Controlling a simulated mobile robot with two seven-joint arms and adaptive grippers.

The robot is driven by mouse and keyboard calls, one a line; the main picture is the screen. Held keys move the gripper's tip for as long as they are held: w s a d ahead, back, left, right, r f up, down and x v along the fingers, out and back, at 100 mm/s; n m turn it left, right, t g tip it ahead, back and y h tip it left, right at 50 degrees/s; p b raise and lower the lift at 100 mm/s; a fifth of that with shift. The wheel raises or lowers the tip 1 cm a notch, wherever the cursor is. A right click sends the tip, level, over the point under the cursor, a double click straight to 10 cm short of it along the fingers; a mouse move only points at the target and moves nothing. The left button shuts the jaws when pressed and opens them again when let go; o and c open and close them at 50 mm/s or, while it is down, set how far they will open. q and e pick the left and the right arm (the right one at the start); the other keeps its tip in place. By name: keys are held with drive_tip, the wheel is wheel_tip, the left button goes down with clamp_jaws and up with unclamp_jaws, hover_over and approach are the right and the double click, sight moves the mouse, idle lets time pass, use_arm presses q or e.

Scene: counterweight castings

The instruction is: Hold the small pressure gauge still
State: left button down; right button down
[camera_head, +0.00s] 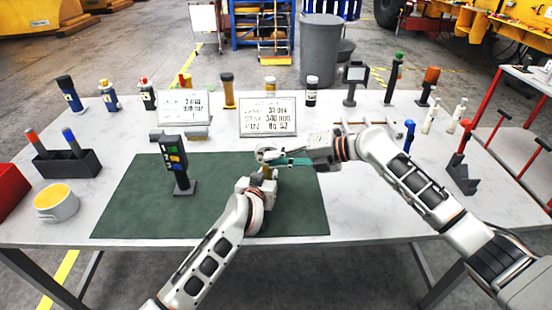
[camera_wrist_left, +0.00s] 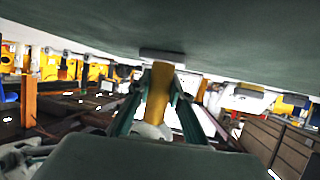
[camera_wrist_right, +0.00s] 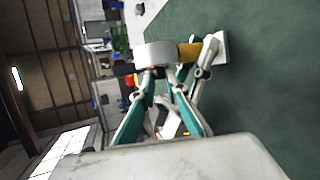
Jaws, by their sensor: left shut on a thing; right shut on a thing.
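The small pressure gauge shows as a pale round head (camera_head: 266,154) above the green mat in the head view. In the right wrist view its pale drum-like head (camera_wrist_right: 153,53) sits at the end of a yellow stem (camera_wrist_right: 188,52). My left gripper (camera_head: 266,178) is shut around this stem, which stands between its fingers in the left wrist view (camera_wrist_left: 157,92). A grey block (camera_wrist_left: 162,56) shows at the stem's mat end. My right gripper (camera_wrist_right: 160,74) is shut at the round head, coming from the right. The gauge's dial face cannot be read.
A dark handheld device (camera_head: 175,160) stands upright on the green mat (camera_head: 130,205), left of the grippers. Two sign boards (camera_head: 268,116) stand behind. Bottles and tools line the back and right of the white table. A yellow-filled pot (camera_head: 56,203) stands at left.

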drive_tip(key=shift+f, duration=0.1)
idle(0.4)
drive_tip(key=c, duration=2)
unclamp_jaws()
drive_tip(key=v, duration=1.2)
drive_tip(key=shift+f, duration=0.1)
